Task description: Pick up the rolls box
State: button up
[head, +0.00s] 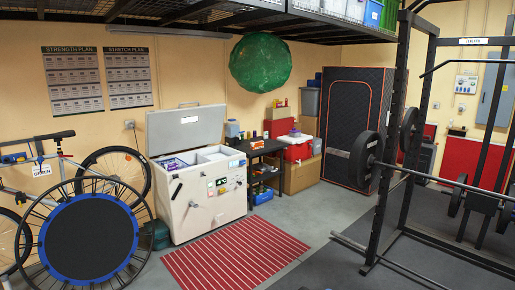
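A white chest freezer (205,210) stands against the back wall with its lid (187,130) raised. Inside its left part, a blue-and-white package (173,163) shows near the rim. Paler contents show in the right part of the freezer, too small to tell apart. I cannot tell which item, if any, is the rolls box; no label is readable. My gripper is not in view.
A red striped mat (237,250) lies before the freezer. A bicycle (62,165) and a round trampoline (88,240) stand at the left. A black shelf table (258,148) is right of the freezer. A squat rack (392,150) with a barbell (440,180) fills the right.

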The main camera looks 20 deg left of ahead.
aim_at(260, 144)
jog(key=z, duration=1.4)
jog(key=k, duration=0.1)
jog(key=u, duration=2.9)
jog(key=i, duration=2.9)
jog(key=u, duration=0.05)
